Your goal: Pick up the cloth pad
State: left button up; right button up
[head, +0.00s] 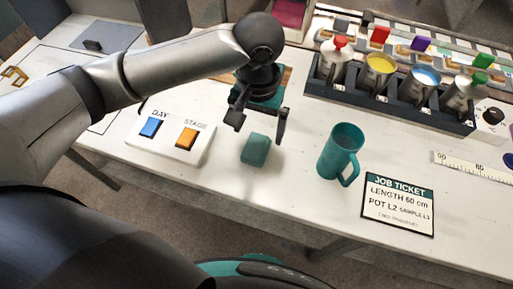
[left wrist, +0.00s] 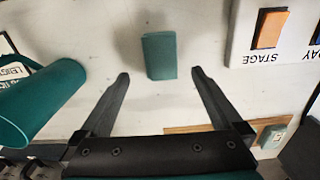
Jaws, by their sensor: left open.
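The cloth pad looks like a small teal block (head: 255,150) lying on the white table. It also shows in the left wrist view (left wrist: 160,55), just beyond the fingertips and between their lines. My left gripper (head: 259,128) is open and empty above and slightly behind the pad in the head view. In the left wrist view its two fingers (left wrist: 159,74) are spread wide, with the pad apart from both. My right gripper is in neither view.
A teal mug (head: 341,150) stands right of the pad, and a job ticket (head: 398,204) lies beyond it. A white panel with DAY and STAGE buttons (head: 170,139) is to the left. Table (head: 275,185) in front is clear.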

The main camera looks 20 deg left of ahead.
aim_at(256, 146)
pick_arm(q)
jog(key=f, duration=0.1)
jog(key=f+b, duration=0.1)
jog(key=f, duration=0.3)
jog(key=shift+s+a+f, duration=0.1)
jog(key=shift+s, duration=0.15)
jog(key=c, duration=1.4)
